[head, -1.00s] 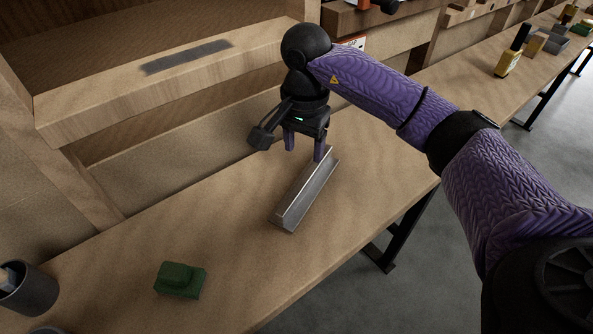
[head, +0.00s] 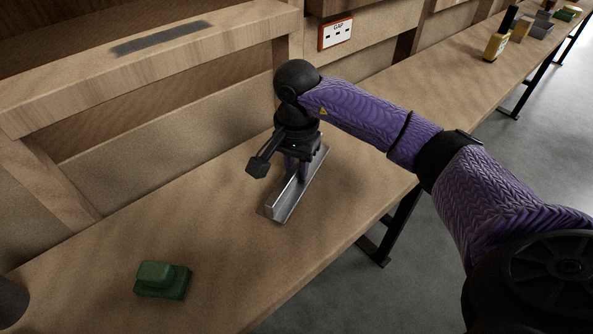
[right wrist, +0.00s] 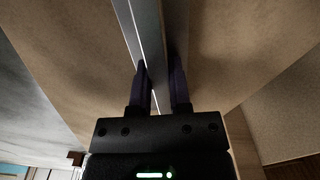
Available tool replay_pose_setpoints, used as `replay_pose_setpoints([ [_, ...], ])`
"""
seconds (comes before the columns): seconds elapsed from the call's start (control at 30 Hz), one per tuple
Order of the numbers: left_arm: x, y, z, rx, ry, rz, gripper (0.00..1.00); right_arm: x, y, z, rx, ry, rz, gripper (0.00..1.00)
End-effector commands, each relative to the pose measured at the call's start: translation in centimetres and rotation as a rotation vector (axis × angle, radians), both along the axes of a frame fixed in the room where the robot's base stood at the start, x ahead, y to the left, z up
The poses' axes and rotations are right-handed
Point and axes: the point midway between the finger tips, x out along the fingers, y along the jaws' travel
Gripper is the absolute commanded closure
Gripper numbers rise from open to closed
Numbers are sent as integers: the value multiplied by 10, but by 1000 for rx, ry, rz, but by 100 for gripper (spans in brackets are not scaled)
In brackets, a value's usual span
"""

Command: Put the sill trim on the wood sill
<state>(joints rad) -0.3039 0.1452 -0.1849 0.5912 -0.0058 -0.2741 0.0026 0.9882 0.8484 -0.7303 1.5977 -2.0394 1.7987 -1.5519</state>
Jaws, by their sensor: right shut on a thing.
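The sill trim (head: 291,195) is a long grey metal angle strip lying on the workbench in the head view. It also shows in the right wrist view (right wrist: 147,35), running up between the fingers. My right gripper (head: 299,176) is above the strip's middle with its fingers down, shut on its upright flange; it also shows in the right wrist view (right wrist: 161,85). The wood sill (head: 235,40) is the raised pale ledge at the upper left, with a dark grey strip (head: 162,38) on its top. My left gripper is not in view.
A green block-shaped object (head: 163,280) lies on the workbench (head: 210,240) at the front left. A dark cup (head: 10,300) is at the left edge. A yellow bottle (head: 496,45) and other items stand far right.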

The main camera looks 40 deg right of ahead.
Motion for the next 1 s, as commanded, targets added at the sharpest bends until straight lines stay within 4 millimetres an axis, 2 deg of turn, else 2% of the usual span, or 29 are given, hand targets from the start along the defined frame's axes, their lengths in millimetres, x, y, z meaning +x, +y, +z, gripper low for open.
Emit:
replay_pose_setpoints([
  [0.37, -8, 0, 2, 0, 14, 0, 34, 0, 0, 2, 0, -1, 0, 100],
  [0.47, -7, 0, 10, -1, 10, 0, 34, 1, 0, 19, 1, -6, 0, 100],
  [0.6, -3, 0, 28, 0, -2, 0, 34, 1, 0, 61, 1, -10, -1, 100],
  [0.7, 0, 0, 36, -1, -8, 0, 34, 1, 0, 84, 1, -8, 0, 100],
  [0.83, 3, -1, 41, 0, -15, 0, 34, 0, 0, 99, 2, -4, 0, 100],
  [1.0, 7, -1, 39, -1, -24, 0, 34, -2, 8, 101, -1, -4, 66, 100],
])
